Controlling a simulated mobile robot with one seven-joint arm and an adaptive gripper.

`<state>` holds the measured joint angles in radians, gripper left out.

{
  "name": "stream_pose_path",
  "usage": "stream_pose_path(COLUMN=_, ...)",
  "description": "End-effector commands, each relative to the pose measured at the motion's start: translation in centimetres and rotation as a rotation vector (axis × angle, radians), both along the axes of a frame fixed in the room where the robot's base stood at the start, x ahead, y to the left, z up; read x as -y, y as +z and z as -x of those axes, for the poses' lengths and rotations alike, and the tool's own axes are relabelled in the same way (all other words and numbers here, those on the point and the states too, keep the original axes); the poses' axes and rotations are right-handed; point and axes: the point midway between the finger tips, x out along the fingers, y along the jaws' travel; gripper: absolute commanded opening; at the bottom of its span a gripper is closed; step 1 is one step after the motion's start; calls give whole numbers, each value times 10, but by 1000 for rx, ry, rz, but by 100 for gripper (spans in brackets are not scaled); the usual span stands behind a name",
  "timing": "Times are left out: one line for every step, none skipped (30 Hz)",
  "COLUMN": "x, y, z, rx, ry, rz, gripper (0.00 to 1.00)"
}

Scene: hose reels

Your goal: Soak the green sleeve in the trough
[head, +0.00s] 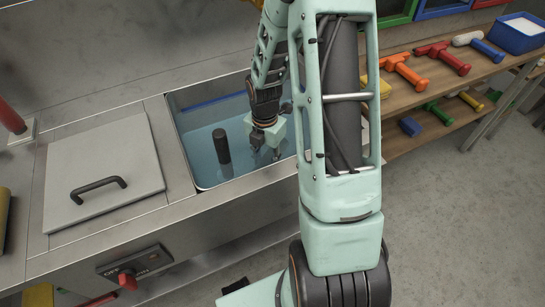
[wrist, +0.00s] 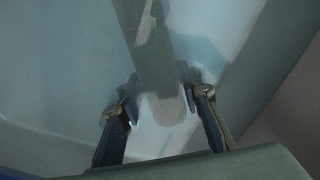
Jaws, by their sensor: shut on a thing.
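The trough (head: 176,105) is a steel-rimmed basin holding bluish water. My gripper (head: 266,151) reaches down into it on its right side, with the fingertips low at the water. In the wrist view my gripper (wrist: 160,100) has its two fingers on either side of a grey, round-ended bar (wrist: 152,60), and is shut on it. The bar looks grey in this dim light; I cannot tell if it is the green sleeve. A dark upright cylinder (head: 222,153) stands in the water left of my gripper. I cannot tell whether it joins the held bar.
A grey lid (head: 103,165) with a black handle lies left of the trough. A red switch (head: 128,280) is on the counter front. Shelves at right carry an orange tool (head: 405,70), a red tool (head: 443,56), a green tool (head: 436,113) and a blue bin (head: 516,38).

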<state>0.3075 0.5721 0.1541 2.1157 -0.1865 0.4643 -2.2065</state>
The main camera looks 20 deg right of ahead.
Motion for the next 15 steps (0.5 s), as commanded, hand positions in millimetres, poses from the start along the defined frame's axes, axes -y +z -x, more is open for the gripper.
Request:
stream_pose_path(x=0, y=0, z=0, rx=0, ry=0, rz=0, gripper=8)
stream_pose_path(x=0, y=0, z=0, rx=0, ry=0, rz=0, gripper=8)
stream_pose_path(x=0, y=0, z=0, rx=0, ry=0, rz=0, gripper=8)
stream_pose_path(x=0, y=0, z=0, rx=0, ry=-1, rz=0, gripper=8)
stream_pose_path(x=0, y=0, z=0, rx=0, ry=-1, rz=0, gripper=8)
stream_pose_path(x=0, y=0, z=0, rx=0, ry=-1, rz=0, gripper=8)
stream_pose_path(x=0, y=0, z=0, rx=0, ry=-1, rz=0, gripper=8)
stream_pose_path(x=0, y=0, z=0, rx=0, ry=-1, rz=0, gripper=8)
stream_pose_path(x=1, y=0, z=0, rx=0, ry=-1, rz=0, gripper=8)
stream_pose_path(x=2, y=0, z=0, rx=0, ry=-2, rz=0, gripper=8)
stream_pose_path(x=3, y=1, z=0, rx=0, ry=-2, rz=0, gripper=8)
stream_pose_path(x=4, y=1, z=0, rx=0, ry=-3, rz=0, gripper=8)
stream_pose_path(x=5, y=1, z=0, rx=0, ry=-3, rz=0, gripper=8)
stream_pose_path(x=6, y=1, z=0, rx=0, ry=-3, rz=0, gripper=8)
stream_pose_path(x=7, y=1, z=0, rx=0, ry=-3, rz=0, gripper=8)
